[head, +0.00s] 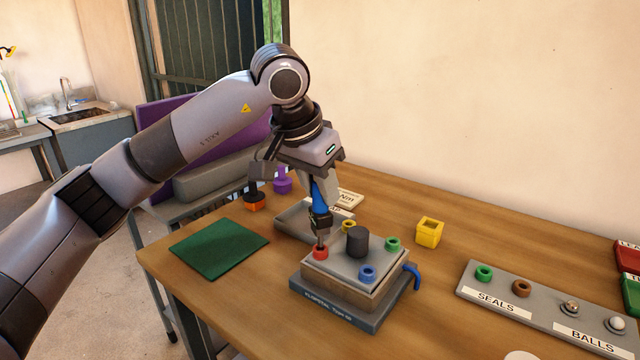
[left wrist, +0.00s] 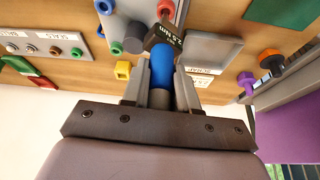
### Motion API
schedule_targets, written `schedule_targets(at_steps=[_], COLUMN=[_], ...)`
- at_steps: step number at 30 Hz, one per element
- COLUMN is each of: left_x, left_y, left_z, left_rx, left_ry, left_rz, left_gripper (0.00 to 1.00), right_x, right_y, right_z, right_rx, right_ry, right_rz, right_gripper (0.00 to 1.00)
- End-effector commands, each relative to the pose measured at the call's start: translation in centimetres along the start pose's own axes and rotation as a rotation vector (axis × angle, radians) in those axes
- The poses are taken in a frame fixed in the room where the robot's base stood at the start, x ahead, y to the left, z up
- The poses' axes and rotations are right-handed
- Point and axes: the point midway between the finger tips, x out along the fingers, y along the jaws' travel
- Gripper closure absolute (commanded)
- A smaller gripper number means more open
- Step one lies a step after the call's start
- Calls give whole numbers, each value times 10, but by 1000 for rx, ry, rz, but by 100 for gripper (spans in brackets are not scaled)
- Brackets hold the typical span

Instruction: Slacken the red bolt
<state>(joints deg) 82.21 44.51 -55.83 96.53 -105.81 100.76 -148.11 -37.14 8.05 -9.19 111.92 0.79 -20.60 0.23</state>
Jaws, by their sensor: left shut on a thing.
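The red bolt (head: 320,253) sits at the near left corner of the grey plate on the block (head: 345,290). My left gripper (head: 318,180) is shut on a blue-handled driver (head: 319,196), held nearly upright with its tip down at the red bolt. The tip appears to touch the bolt, but I cannot tell how fully it is seated. In the left wrist view the blue handle (left wrist: 162,65) is between the fingers, and a dark part marked 2.5 Nm (left wrist: 165,36) lies beyond it. The red bolt (left wrist: 166,8) shows at the top edge there. My right gripper is out of view.
Blue (head: 368,272), green (head: 393,244) and yellow (head: 348,226) bolts and a dark cylinder (head: 357,241) stand on the plate. A grey tray (head: 290,222) lies behind, a green mat (head: 218,247) left, a yellow holder (head: 429,232) and a seals-and-balls rack (head: 545,315) right.

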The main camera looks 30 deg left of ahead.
Motion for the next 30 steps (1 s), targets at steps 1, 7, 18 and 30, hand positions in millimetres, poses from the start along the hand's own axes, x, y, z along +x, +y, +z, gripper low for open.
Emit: schedule_targets(at_steps=[1,7,18,30], left_x=[2,6,14,15], left_y=[0,0,0,0], left_z=[1,3,6,6], left_rx=[0,0,0,0], left_ry=[1,1,0,-2], left_rz=[0,-1,-1,0], left_gripper=[100,100,100,42], right_x=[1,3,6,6], right_y=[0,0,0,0], right_z=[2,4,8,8], right_rx=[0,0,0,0], right_ry=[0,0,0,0], right_rz=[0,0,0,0], right_gripper=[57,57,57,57])
